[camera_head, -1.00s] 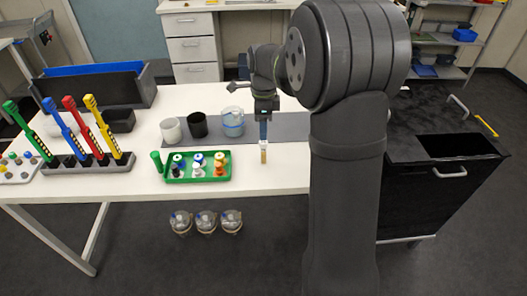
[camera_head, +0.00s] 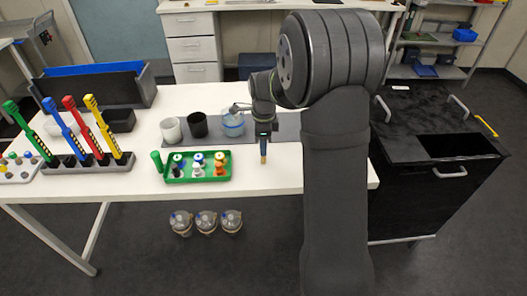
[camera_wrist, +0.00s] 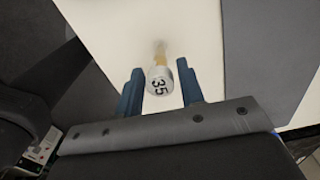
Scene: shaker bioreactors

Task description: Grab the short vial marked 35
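The short vial (camera_wrist: 159,80) has a pale cap marked 35 and a yellowish body. In the wrist view its cap shows between the two blue fingers of my gripper (camera_wrist: 160,88), with a narrow gap on each side. The gripper is open around the vial's top. In the head view the vial (camera_head: 263,159) stands upright near the table's front edge, directly below my gripper (camera_head: 264,148). The fingers hide its cap there.
Left of the vial is a green tray (camera_head: 200,181) with several small vials. Behind it stand white (camera_head: 171,130), black (camera_head: 197,125) and blue-banded (camera_head: 233,125) cups. A rack (camera_head: 85,166) of coloured tools stands left. White table lies bare around the vial.

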